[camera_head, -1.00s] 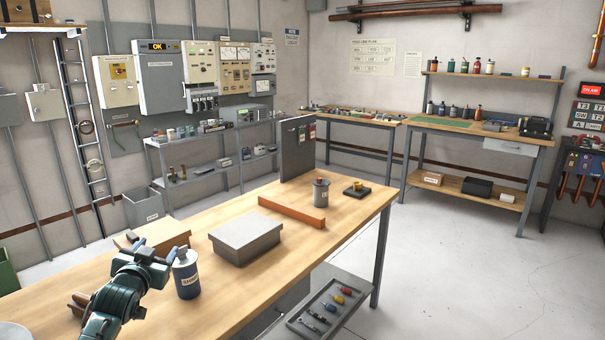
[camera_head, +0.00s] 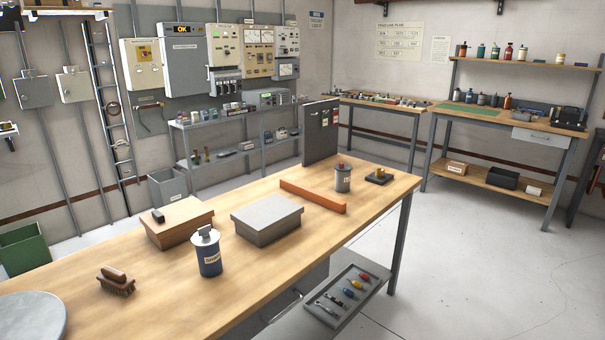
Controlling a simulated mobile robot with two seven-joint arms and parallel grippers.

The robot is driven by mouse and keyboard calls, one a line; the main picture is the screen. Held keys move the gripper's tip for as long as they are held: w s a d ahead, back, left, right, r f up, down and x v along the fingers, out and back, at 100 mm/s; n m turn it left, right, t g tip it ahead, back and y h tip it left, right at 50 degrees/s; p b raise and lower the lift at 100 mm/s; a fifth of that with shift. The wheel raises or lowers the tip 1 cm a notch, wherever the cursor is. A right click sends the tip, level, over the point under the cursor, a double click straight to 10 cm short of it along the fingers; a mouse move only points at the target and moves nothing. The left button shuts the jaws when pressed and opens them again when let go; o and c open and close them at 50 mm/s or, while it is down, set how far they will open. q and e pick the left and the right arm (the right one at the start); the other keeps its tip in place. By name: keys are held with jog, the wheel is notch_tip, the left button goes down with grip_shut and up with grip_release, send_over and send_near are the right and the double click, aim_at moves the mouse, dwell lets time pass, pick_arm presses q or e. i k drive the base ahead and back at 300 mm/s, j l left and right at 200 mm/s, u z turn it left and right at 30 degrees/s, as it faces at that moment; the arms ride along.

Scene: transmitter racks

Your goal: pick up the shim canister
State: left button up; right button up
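A blue canister (camera_head: 208,258) with a grey top and a pale label stands upright on the wooden workbench (camera_head: 180,300), in front of a grey lidded box. A smaller grey canister (camera_head: 342,179) with a reddish knob on top and a pale label stands farther back, behind an orange bar. The labels are too small to read surely, so I cannot tell which is the shim canister. Neither of my grippers shows in the head view.
A grey box (camera_head: 267,222), a cardboard-coloured box (camera_head: 180,225), a brush (camera_head: 116,283), an orange bar (camera_head: 312,196) and a round grey plate (camera_head: 30,318) share the bench. A tool tray (camera_head: 348,293) sits lower at its right side. Floor to the right is clear.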

aim_at(208, 251)
jog(key=i+l+u, duration=0.15)
jog(key=u, duration=0.2)
jog(key=i+l+u, duration=0.15)
jog(key=u, duration=0.2)
jog(key=l+u, duration=0.3)
jog(key=i+l+u, duration=0.1)
jog(key=l, duration=0.25)
jog(key=i+l, duration=0.15)
jog(key=l, duration=0.2)
jog(key=i+l+u, duration=0.15)
jog(key=l, duration=0.2)
